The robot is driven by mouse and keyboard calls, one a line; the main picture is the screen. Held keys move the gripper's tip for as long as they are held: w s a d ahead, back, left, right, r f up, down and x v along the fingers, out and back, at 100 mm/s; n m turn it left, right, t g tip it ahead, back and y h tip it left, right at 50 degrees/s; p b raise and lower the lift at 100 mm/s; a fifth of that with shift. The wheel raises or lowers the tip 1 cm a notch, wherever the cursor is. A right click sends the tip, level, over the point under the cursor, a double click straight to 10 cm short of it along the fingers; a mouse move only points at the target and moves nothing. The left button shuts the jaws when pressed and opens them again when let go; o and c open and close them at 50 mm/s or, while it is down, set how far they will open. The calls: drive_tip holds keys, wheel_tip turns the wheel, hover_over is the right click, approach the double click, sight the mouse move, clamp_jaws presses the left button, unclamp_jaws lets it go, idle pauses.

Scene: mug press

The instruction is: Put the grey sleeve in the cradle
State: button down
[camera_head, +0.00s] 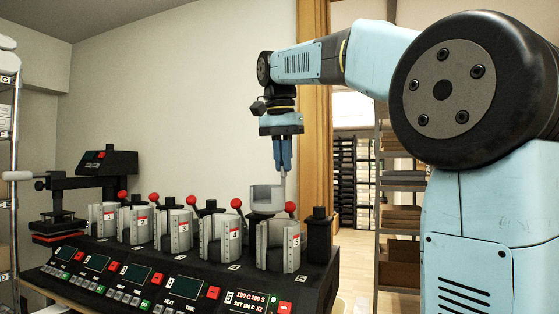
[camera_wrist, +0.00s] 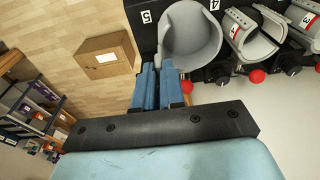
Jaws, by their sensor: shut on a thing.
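The grey sleeve (camera_head: 266,199) hangs upright from my gripper (camera_head: 283,171), above the rightmost press station. My gripper points down, with its blue fingers shut on the sleeve's edge. In the wrist view the fingertips (camera_wrist: 166,70) meet the rim of the sleeve (camera_wrist: 190,38), whose open mouth faces the camera. Just below it in the head view is the light grey cradle marked 5 (camera_head: 276,256). The sleeve's lower edge overlaps the cradle's top there, and I cannot tell whether they touch. In the wrist view the sleeve hides most of that cradle.
Several like stations stand in a row to the left, including cradle 4 (camera_head: 220,240), with red-knobbed levers between them. A red knob (camera_head: 290,206) is close to the sleeve. A black press (camera_head: 75,200) stands at the far left. Open floor (camera_head: 355,260) lies right of the bench.

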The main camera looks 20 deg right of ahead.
drive_tip(key=shift+w+d, duration=2.55)
drive_tip(key=shift+w, duration=1)
wheel_tip(320, 180, down, 12)
drive_tip(key=c, duration=1.1)
unclamp_jaws()
drive_tip(key=shift+c, duration=0.2)
wheel_tip(320, 180, up, 13)
drive_tip(key=s+a, duration=0.1)
drive_tip(key=shift+s+r, duration=0.2)
drive_tip(key=shift+s, duration=0.1)
drive_tip(key=shift+a, duration=0.1)
